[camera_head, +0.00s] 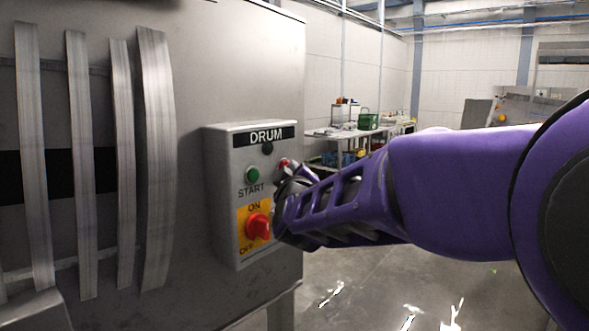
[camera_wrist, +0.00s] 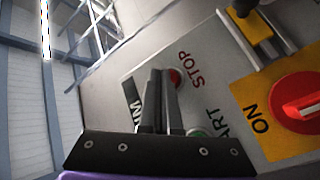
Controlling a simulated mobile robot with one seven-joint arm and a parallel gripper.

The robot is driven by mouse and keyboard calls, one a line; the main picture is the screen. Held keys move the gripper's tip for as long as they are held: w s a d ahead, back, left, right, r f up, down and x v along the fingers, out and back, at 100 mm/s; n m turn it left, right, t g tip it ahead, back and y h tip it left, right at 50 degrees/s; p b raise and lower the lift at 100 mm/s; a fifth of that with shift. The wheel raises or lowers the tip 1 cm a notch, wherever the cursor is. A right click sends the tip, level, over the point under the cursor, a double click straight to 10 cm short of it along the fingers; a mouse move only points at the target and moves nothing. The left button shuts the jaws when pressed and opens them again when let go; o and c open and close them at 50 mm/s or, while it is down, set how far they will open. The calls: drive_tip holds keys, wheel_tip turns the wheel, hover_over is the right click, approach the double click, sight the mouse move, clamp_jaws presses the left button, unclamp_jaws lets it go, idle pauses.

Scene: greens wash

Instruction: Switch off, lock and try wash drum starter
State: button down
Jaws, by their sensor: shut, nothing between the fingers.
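The grey DRUM starter box (camera_head: 225,170) is fixed to the metal machine. It carries a green START button (camera_head: 252,174), a red STOP button (camera_head: 284,163) and a red rotary switch (camera_head: 258,226) on a yellow ON/OFF plate. In the wrist view, the bar of the red switch (camera_wrist: 305,104) lies roughly in line with the ON mark. My gripper (camera_wrist: 161,75) is shut and empty, its tips close to the STOP button (camera_wrist: 175,78); contact cannot be told. The fingers and palm partly hide the DRUM label and START button (camera_wrist: 198,132).
A yellow block (camera_wrist: 252,35) with a dark part shows beside the switch plate in the wrist view; what it is stays unclear. Curved metal bars (camera_head: 155,160) stand left of the box. A table with items (camera_head: 345,133) is behind. Floor (camera_head: 350,285) below my arm is open.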

drive_tip(key=shift+s+d, duration=0.35)
drive_tip(key=shift+d, duration=0.1)
